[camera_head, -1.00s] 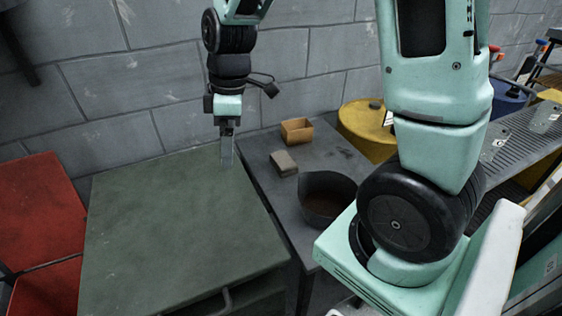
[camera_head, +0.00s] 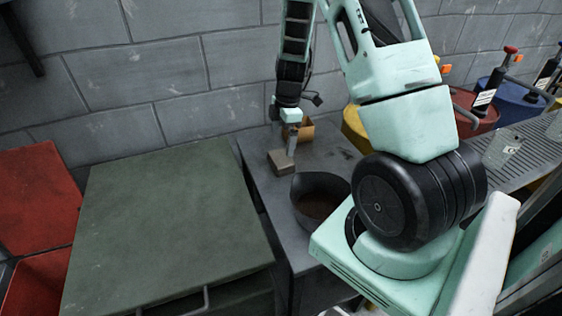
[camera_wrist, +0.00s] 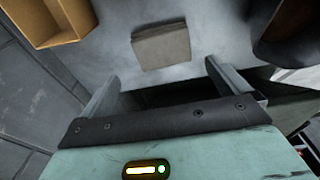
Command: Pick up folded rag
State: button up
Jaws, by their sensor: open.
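The folded rag (camera_head: 281,163) is a small grey-brown block lying flat on the dark grey table (camera_head: 338,161). In the wrist view the rag (camera_wrist: 161,46) lies ahead of the fingers, roughly centred between them and apart from them. My gripper (camera_head: 292,150) is above the rag in the head view, its fingers pointing down. In the wrist view my gripper (camera_wrist: 161,82) shows both fingers spread wide with nothing between them.
A small tan open box (camera_head: 304,130) stands behind the rag, close to my gripper. A dark round bowl (camera_head: 319,190) stands in front of it. A green-topped cabinet (camera_head: 165,225) adjoins at left. The wall is behind. Drums, including a blue one (camera_head: 511,100), stand at right.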

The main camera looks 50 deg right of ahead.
aim_at(281, 157)
jog(key=f, duration=0.8)
jog(key=shift+a+p, duration=0.4)
jog(key=c, duration=0.9)
notch_tip(281, 157, up, 10)
jog(key=shift+f, duration=0.1)
